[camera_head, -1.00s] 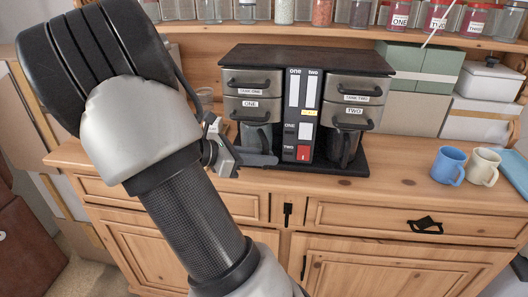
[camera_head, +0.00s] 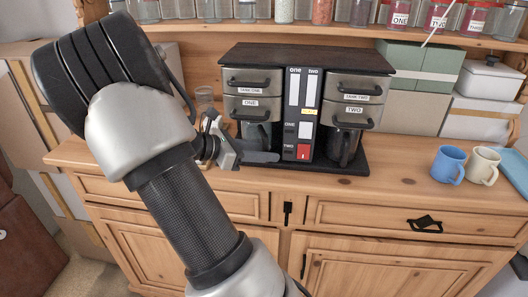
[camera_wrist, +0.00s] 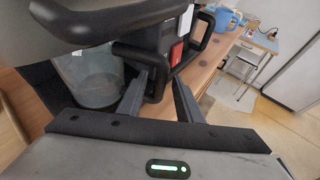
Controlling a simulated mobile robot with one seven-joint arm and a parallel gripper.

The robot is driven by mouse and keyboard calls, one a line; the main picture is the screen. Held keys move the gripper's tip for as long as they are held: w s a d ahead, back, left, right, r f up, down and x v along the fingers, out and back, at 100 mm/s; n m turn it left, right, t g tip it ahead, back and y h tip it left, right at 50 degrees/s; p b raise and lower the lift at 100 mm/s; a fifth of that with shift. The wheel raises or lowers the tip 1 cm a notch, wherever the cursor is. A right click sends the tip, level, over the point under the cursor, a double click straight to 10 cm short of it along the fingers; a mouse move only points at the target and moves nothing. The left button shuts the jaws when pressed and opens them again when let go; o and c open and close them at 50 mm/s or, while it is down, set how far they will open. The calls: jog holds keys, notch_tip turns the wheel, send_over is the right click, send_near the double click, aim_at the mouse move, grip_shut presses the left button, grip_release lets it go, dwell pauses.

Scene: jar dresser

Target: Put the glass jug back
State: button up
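The glass jug (camera_head: 256,134) stands in the left bay of the coffee machine (camera_head: 306,58), below the drawer labelled ONE. In the wrist view the clear jug (camera_wrist: 92,78) is left of the fingers. My gripper (camera_wrist: 160,78) is open, its two fingers apart. A black upright part, which looks like the jug's handle (camera_wrist: 157,88), lies between the fingertips; I cannot tell whether they touch it. In the head view my gripper (camera_head: 262,156) reaches from the left across the front of the left bay, hiding the jug's lower part. A second dark jug (camera_head: 342,148) is in the right bay.
A blue mug (camera_head: 448,164) and a cream mug (camera_head: 482,166) stand on the dresser top (camera_head: 400,190) at the right. A clear glass (camera_head: 204,98) is behind my wrist. Jars line the shelf above. The dresser top right of the machine is clear up to the mugs.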

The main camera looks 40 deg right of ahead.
jog(key=shift+r, duration=0.25)
jog(key=v, duration=1.1)
jog(key=s+a+r+m+t+y, duration=0.2)
jog(key=s+a+m+t+y, duration=0.2)
jog(key=a, duration=0.6)
jog(key=s+a+r+m+t+y, duration=0.3)
jog(key=s+a+m+t+y, duration=0.2)
jog(key=s+a+m+y, duration=0.4)
jog(key=s+a+m, duration=0.1)
jog(key=s+m, duration=0.1)
jog(key=s, duration=0.2)
